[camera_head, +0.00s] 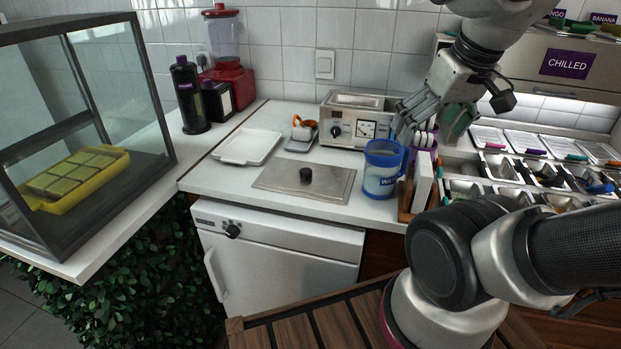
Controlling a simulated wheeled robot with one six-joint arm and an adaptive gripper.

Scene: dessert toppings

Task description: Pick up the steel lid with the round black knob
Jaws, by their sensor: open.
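The steel lid (328,190) lies flat on the white counter near its front edge. Its round black knob (306,175) stands up from the lid. My gripper (402,122) is up and to the right of the lid, above the blue water jug (383,172) and in front of the steel appliance. It is open and apart from the lid.
The jug stands just right of the lid. A white tray (231,160) and a small scale with an orange-handled thing (303,133) are behind it. A steel appliance (343,128) stands at the back. Topping bins (545,172) fill the right. Counter left of the lid is clear.

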